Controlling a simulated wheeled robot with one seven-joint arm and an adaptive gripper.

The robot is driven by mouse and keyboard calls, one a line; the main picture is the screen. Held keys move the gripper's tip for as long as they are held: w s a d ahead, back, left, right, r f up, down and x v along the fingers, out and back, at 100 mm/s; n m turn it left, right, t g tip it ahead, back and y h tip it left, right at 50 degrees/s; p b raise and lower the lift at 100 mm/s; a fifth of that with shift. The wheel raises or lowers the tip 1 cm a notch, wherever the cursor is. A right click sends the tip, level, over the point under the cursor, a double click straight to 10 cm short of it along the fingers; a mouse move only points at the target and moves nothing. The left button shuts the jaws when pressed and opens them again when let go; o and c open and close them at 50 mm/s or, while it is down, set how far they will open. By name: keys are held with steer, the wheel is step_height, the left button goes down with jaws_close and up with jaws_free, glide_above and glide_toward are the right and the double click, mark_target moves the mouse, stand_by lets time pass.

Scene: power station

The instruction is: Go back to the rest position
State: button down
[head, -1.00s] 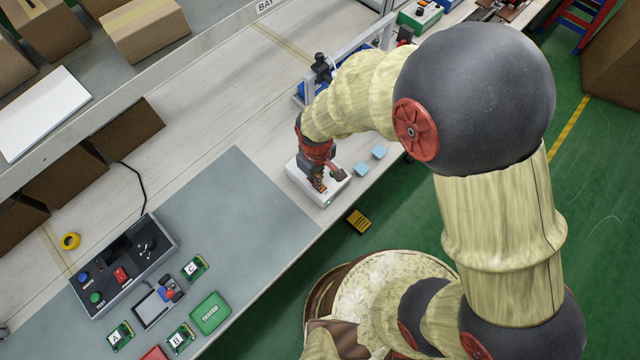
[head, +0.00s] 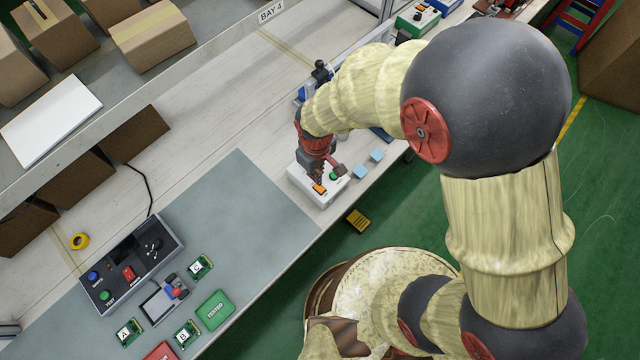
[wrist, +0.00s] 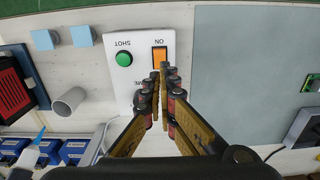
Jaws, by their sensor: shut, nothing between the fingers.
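My gripper (head: 318,174) is shut and empty. In the head view it hangs over the white switch box (head: 323,197) at the front edge of the bench. The wrist view shows its closed fingertips (wrist: 161,72) close to the box's orange ON switch (wrist: 159,56). A green SHOT button (wrist: 124,59) is beside the switch. I cannot tell for certain whether the fingertips touch the box, but they look slightly above it.
Two light blue blocks (head: 368,162) sit right of the box. The grey mat (head: 235,205) holds a control console (head: 130,265), several circuit boards and a green TESTED tray (head: 213,311). A yellow tape roll (head: 80,241) lies behind. Cardboard boxes (head: 152,35) stand on the back shelf.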

steer(key=shift+r+p, duration=0.55)
steer(key=shift+r, duration=0.4)
steer(key=shift+s+d, duration=0.15)
steer(key=shift+s, duration=0.05)
steer(key=s+d+r+m+t+b, duration=0.1)
steer(key=s+d+r+m+t, duration=0.1)
steer(key=d+r, duration=0.5)
steer(key=s+d+r+m+t+b, duration=0.1)
steer(key=d+r+m, duration=0.3)
steer(key=d+r, duration=0.4)
steer(key=s+d+r+m+t+b, duration=0.1)
steer(key=s+d+r+m+t, duration=0.1)
steer(key=s+d+r+m, duration=0.2)
steer(key=d+r, duration=0.3)
steer(key=r, duration=0.5)
steer(key=shift+d+r+t+b, duration=0.25)
steer(key=shift+r+t+b, duration=0.05)
steer(key=shift+r+b, duration=0.1)
steer(key=shift+s, duration=0.1)
